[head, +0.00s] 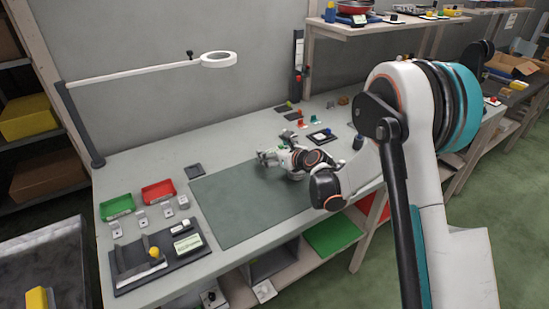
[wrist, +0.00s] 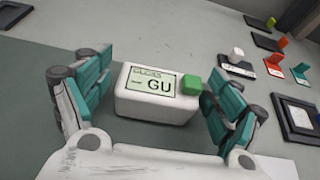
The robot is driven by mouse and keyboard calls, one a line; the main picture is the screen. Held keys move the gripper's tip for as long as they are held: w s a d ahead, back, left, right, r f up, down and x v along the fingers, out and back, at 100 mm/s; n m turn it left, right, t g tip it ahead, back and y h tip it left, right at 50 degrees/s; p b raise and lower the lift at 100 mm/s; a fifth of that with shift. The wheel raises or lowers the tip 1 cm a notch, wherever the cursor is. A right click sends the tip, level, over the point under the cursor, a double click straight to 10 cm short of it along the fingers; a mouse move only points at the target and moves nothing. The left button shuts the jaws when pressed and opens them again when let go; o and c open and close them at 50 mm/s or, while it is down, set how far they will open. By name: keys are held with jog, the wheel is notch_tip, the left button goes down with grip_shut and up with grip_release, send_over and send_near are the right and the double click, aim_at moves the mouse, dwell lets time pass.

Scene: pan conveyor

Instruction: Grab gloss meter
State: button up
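The gloss meter (wrist: 152,108) is a white box with a pale green display reading "GU" and a green button on its right top corner. In the wrist view it sits upright on the work surface, between the two teal finger pads of my gripper (wrist: 160,88). In the head view my gripper (head: 268,157) is low over the back of the dark mat, and I cannot make out the meter there.
The dark mat (head: 240,205) lies mid-bench. Behind and right stand small coloured items (head: 301,124) and a dark-framed square (head: 321,136). A green tray (head: 117,206) and a red tray (head: 159,191) are at left. A ring lamp (head: 218,59) hangs over the back.

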jog(key=c, duration=0.9)
